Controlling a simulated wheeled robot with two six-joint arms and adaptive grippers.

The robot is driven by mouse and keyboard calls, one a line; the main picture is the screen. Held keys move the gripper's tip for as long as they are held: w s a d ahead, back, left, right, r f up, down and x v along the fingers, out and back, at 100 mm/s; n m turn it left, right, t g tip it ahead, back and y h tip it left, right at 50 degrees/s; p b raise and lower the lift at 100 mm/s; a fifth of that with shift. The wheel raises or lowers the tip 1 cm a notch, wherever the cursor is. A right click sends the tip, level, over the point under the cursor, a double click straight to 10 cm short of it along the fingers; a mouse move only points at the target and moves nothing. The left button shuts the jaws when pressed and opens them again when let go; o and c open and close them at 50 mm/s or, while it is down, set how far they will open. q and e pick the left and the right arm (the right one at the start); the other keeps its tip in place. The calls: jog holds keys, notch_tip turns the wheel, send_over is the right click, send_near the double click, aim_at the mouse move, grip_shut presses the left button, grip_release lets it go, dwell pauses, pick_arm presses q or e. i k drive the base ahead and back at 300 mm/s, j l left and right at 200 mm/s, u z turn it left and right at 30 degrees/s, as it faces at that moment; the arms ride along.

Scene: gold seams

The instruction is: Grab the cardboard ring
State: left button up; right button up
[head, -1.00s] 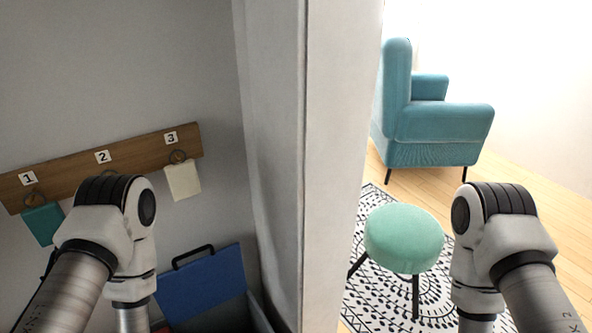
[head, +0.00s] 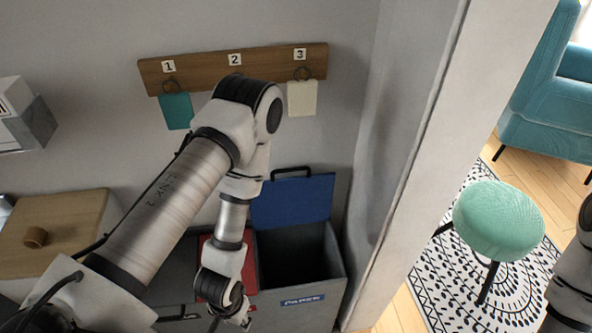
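An open bin (head: 335,262) with a raised blue lid (head: 292,203) and a "PAPER" label stands beside a red-lidded bin. A wooden hook board (head: 200,65) holds a teal card and a cream card. A wall end (head: 440,130) separates these from a green stool (head: 498,222).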

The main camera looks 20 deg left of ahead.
aim_at(35, 238)
jog(key=u, duration=2.55)
jog(key=j, duration=0.75)
jog(key=k+j, duration=0.1)
jog(key=j, duration=0.65)
